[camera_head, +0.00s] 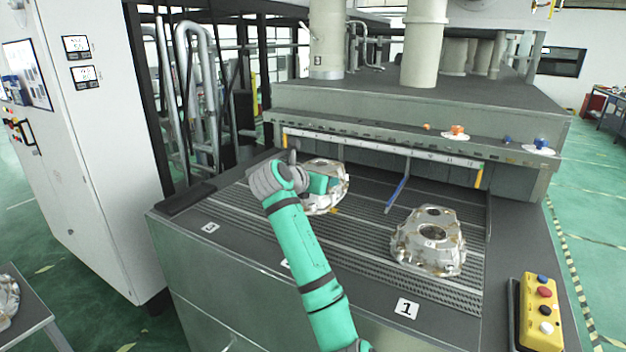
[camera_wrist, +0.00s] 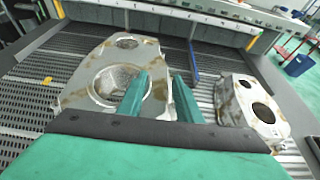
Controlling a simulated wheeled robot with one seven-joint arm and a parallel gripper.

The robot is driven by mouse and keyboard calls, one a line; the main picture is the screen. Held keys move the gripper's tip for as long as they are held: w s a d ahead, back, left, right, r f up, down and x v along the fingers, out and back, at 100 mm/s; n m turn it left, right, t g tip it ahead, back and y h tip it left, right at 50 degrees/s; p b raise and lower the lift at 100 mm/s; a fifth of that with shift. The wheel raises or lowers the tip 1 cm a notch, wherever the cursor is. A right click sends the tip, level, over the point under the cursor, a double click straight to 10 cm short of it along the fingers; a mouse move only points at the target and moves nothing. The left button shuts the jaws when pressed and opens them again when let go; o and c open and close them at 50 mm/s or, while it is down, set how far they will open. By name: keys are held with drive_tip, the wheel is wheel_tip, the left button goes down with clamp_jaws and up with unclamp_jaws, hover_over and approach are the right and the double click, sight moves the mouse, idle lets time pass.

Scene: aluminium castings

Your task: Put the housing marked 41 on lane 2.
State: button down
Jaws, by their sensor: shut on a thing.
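My gripper (camera_head: 320,184) is shut on a silvery housing with brownish patches (camera_head: 334,199), in the middle of the conveyor. In the wrist view one finger reaches into the round opening of this housing (camera_wrist: 85,88) and the other is outside its right edge. I cannot read a mark on it, nor tell whether it touches the belt. A second housing (camera_head: 428,243) sits on the right part of the belt, behind the plate marked 1 (camera_head: 407,308); it also shows in the wrist view (camera_wrist: 246,104). My arm mostly hides the middle lane plate (camera_head: 285,263).
A blue divider (camera_head: 397,192) stands on the belt between the housings. The furnace mouth with a ruled bar (camera_head: 380,147) is behind. A plate (camera_head: 210,227), probably 3, marks the left lane, which looks clear. A yellow button box (camera_head: 541,315) is front right.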

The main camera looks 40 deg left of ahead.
drive_tip(key=shift+w+d+f, duration=0.7)
drive_tip(key=shift+w+f, duration=0.45)
drive_tip(key=shift+f, duration=0.5)
drive_tip(key=shift+w+d+f, duration=0.65)
drive_tip(key=shift+w+f, duration=0.55)
drive_tip(key=shift+f, duration=0.45)
drive_tip(key=shift+w+d+f, duration=0.7)
drive_tip(key=shift+w+f, duration=0.45)
drive_tip(key=shift+f, duration=0.5)
drive_tip(key=c, duration=1.7)
unclamp_jaws()
drive_tip(key=shift+f, duration=0.25)
drive_tip(key=o, duration=0.4)
drive_tip(key=shift+o, duration=0.2)
drive_tip(key=shift+d, duration=0.1)
drive_tip(key=v, duration=1.2)
